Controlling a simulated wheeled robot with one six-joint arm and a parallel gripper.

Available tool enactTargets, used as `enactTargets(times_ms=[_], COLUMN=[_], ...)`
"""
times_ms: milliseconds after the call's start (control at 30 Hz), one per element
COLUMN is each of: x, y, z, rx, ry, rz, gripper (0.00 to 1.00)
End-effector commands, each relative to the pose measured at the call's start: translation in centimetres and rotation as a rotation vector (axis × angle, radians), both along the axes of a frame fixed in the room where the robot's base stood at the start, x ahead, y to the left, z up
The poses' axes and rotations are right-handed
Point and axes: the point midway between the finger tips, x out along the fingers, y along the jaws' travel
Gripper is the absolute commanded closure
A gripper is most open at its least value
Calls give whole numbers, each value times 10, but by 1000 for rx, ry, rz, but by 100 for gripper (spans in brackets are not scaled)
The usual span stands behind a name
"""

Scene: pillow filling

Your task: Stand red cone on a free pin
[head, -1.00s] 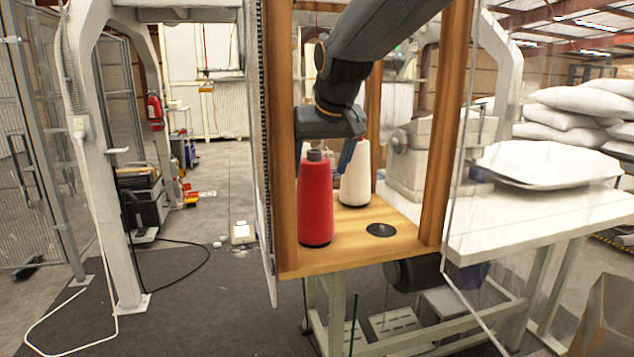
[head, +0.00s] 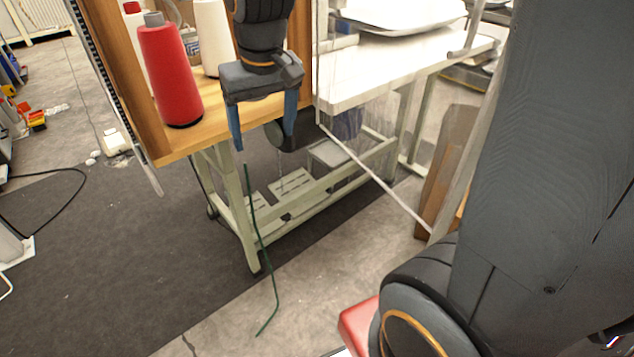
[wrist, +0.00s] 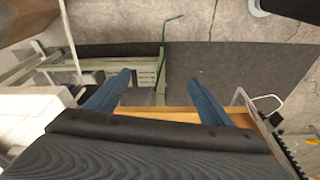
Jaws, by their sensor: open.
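A red cone (head: 170,75) stands upright on the wooden shelf (head: 215,130) in the head view, near its left post. A cream cone (head: 211,38) stands behind it. The top of another red cone (head: 132,7) shows at the upper left edge. My gripper (head: 262,145) is right of the near red cone, pointing down, its fingers apart and empty, in front of the shelf's edge. In the wrist view my gripper (wrist: 160,78) has only floor and frame between its fingers, with the shelf edge (wrist: 170,113) close by. No free pin is visible now; my arm covers part of the shelf.
A wooden post (head: 128,80) borders the shelf on the left. A clear panel edge (head: 375,175) runs right of my gripper. A white table (head: 400,65) stands beyond. A green rod (head: 257,235) hangs below the shelf. Open floor (head: 110,260) lies at lower left.

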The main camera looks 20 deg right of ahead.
Motion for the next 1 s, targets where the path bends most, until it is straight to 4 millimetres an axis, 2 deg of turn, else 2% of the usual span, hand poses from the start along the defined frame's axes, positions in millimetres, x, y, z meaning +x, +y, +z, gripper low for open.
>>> enactTargets(times_ms=[33,100,200,300,433,1000], x=[-30,-66,-106,-130,-139,-138], y=[-17,-32,-46,-53,-55,-55], z=[-25,-52,-77,-90,-95,-94], rx=[-4,-7,-7,-6,-5,-5], ry=[54,114,176,212,226,224], rz=[-28,-57,-89,-107,-113,-111], gripper=[25,25,25,25,25,25])
